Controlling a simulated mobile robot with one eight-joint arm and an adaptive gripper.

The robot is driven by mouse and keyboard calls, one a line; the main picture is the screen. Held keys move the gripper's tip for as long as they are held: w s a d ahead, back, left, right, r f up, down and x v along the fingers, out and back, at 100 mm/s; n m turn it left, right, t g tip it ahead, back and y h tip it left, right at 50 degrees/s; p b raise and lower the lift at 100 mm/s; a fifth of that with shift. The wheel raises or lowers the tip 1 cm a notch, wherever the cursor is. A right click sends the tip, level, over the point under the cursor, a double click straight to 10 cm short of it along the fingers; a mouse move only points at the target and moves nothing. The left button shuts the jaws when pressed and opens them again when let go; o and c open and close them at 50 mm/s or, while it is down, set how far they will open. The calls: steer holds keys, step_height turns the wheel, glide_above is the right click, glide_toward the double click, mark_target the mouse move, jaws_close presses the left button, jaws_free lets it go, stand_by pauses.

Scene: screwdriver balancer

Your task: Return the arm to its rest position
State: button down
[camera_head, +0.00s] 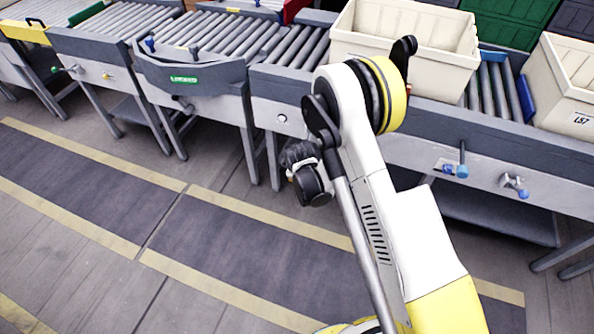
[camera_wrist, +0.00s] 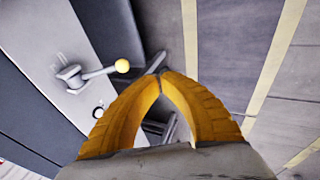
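In the wrist view, my gripper (camera_wrist: 160,76) shows two yellow fingers arching inward. Their tips meet, and only background shows in the gap beneath them, so it is shut and empty. In the head view, my white, yellow and black arm rises from the bottom right and bends at a joint in front of the conveyor. A dark end part hangs to the left of the arm, above the floor; its fingers cannot be made out there. No screwdriver can be made out in either view.
A roller conveyor (camera_head: 283,121) runs across the back. Cream crates (camera_head: 440,75) (camera_head: 580,98) stand on it at right. Blue-knobbed levers (camera_head: 462,160) stick out from its front. The striped floor (camera_head: 240,235) is clear.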

steer(key=s+d+r+m, duration=0.2)
steer(key=d+r, duration=0.1)
steer(key=r, duration=0.6)
steer(key=s+d+r+m, duration=0.15)
steer(key=d+r, duration=0.25)
steer(key=r, duration=0.5)
steer(key=s+d+r+m, duration=0.2)
steer(key=d+r+m, duration=0.1)
steer(key=r, duration=0.6)
steer(key=s+d+r+m, duration=0.2)
steer(key=s+d+r, duration=0.1)
steer(key=s, duration=0.4)
steer(key=s+d+r+m+t, duration=0.1)
steer(key=s+d+r+m, duration=0.2)
steer(key=s, duration=0.5)
steer(key=s+d+r+m, duration=0.3)
steer(key=s+r, duration=0.1)
steer(key=s, duration=0.4)
steer(key=shift+d+t, duration=0.35)
steer(key=shift+t, duration=0.05)
